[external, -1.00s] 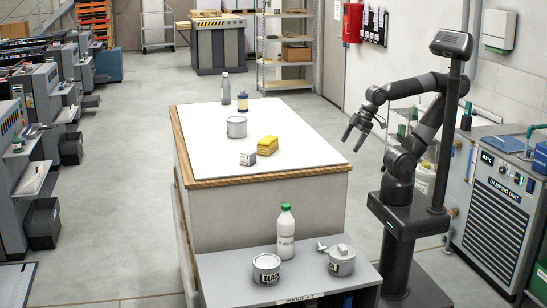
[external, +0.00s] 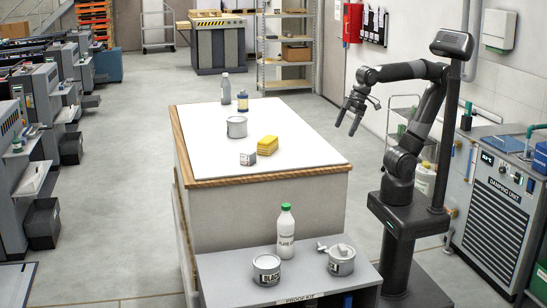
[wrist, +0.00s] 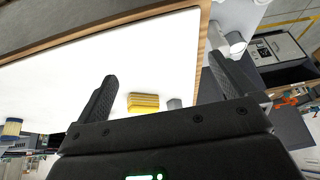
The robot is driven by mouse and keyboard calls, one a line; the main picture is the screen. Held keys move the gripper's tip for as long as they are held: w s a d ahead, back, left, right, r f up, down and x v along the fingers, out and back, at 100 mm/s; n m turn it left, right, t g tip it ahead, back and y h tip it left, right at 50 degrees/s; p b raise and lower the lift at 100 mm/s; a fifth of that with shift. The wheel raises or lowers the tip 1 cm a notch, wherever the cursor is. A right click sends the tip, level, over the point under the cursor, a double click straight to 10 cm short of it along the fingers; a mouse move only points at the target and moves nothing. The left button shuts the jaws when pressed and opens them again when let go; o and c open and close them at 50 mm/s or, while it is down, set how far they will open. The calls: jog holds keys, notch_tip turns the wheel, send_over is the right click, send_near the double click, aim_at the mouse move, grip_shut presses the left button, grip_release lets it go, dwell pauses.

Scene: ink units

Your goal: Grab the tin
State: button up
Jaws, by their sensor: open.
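A grey metal tin (external: 237,127) stands upright on the white top of the big table, left of the yellow block. Two more tins stand on the lower grey shelf in front: one labelled BLACK (external: 267,270) and one with something grey on its lid (external: 341,262). My gripper (external: 345,128) is open and empty, raised by the table's right edge with its fingers pointing down, apart from every tin. In the wrist view its open fingers (wrist: 162,68) frame white tabletop; I cannot make out the tabletop tin there.
A green-capped white bottle (external: 285,232) stands on the lower shelf. The table's right side is clear.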

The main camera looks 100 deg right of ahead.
jog(key=w+a+r+g, duration=0.1)
jog(key=w+a+r, duration=0.1)
jog(key=w+a, duration=0.45)
jog(key=n+g, duration=0.2)
jog(key=g, duration=0.2)
send_over(342, 247)
notch_tip(342, 247, down, 5)
jog(key=shift+h, duration=0.3)
notch_tip(342, 247, down, 26)
jog(key=shift+a+f, duration=0.1)
jog(key=shift+f, duration=0.1)
jog(key=f, duration=0.5)
jog(key=shift+s+d+f, duration=0.1)
jog(key=shift+d+f, duration=0.15)
jog(key=shift+f, duration=0.1)
